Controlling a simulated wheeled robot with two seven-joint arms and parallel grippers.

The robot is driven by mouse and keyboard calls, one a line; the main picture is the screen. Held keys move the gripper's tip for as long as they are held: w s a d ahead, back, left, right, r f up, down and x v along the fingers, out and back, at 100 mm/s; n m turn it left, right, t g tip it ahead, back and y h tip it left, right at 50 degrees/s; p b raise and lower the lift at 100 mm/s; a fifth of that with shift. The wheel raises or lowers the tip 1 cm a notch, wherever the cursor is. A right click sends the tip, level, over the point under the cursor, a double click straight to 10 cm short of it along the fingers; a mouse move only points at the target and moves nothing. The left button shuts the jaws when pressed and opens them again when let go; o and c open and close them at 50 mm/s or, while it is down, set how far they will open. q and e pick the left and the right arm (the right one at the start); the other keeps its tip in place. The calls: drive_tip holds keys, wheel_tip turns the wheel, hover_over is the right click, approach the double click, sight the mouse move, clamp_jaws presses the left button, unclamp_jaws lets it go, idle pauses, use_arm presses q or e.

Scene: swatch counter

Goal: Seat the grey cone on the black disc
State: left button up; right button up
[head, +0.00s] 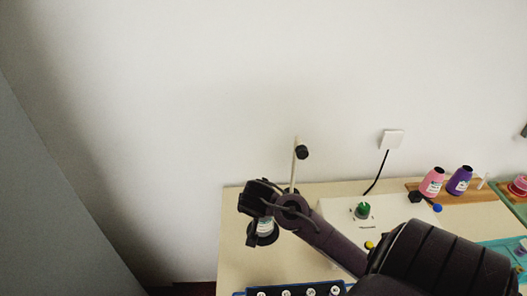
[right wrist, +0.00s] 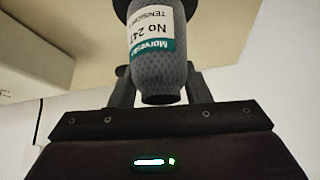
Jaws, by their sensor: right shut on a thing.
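The grey cone (right wrist: 158,75), with a white and teal label, stands between the fingers of my right gripper (right wrist: 158,90) in the right wrist view. My right gripper (head: 262,208) is shut on it, and the gripper hides its upper part in the head view. The cone's label (head: 265,227) shows just below the gripper. The black disc (head: 254,240) is at the cone's wide end, near the table's left edge. The disc also shows at the top of the right wrist view (right wrist: 122,9). I cannot tell whether cone and disc touch. My left gripper is out of view.
A thin post (head: 294,170) with a black knob (head: 302,152) rises just behind the gripper. A white panel (head: 340,207) with a green knob (head: 363,210) lies to the right. Pink (head: 432,182) and purple (head: 459,181) cones stand at the back. A blue-edged rack (head: 300,291) is in front.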

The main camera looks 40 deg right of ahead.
drive_tip(key=o, duration=1.1)
drive_tip(key=shift+r, duration=0.1)
drive_tip(key=b+v, duration=0.1)
drive_tip(key=v, duration=0.6)
drive_tip(key=shift+s+a+r, duration=0.1)
drive_tip(key=shift+a+r, duration=0.05)
drive_tip(key=shift+r, duration=0.2)
